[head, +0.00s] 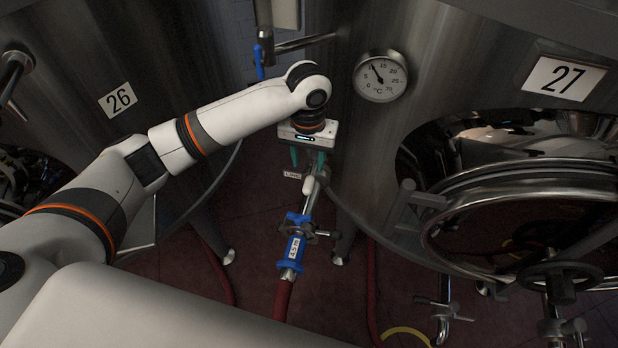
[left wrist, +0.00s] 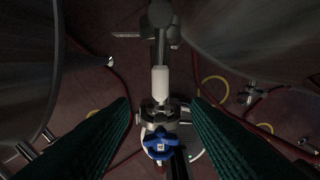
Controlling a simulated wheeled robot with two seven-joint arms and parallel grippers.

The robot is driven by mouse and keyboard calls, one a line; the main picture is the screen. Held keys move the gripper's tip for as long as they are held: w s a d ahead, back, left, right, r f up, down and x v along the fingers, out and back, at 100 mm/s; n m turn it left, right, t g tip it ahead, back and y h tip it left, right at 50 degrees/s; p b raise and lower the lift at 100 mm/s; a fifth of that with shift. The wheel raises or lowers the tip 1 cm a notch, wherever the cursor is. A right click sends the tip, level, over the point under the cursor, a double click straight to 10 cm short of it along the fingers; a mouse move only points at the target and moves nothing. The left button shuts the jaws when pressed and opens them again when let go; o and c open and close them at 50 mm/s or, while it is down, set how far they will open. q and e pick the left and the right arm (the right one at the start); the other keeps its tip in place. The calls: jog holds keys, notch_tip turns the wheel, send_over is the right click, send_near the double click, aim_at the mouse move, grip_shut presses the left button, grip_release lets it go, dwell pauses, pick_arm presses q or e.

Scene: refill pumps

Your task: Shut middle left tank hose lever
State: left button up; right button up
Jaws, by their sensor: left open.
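A metal hose valve with a white-sleeved lever (head: 308,185) sits on the pipe between tanks 26 and 27, above a blue hose coupling (head: 295,243). My left gripper (head: 307,165) is open over this valve, its green fingers pointing down, and partly hides it. In the left wrist view, the white sleeve (left wrist: 160,80) lies in line with the gap between the open fingers (left wrist: 160,103), apart from both. The blue coupling (left wrist: 160,145) shows below it. I cannot tell how far the lever is below the fingertips. My right gripper is not in view.
Tank 26 (head: 160,45) stands left and tank 27 (head: 455,45) right, with a round dial (head: 381,76) and an open hatch (head: 520,215). A blue-handled valve (head: 259,62) is above. Red hoses (head: 372,290) run over the dark floor.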

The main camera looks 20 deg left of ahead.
aim_at(308, 183)
pick_arm(q)
notch_tip(308, 183, down, 9)
jog(key=shift+r, duration=0.1)
dwell(0.3)
grip_shut()
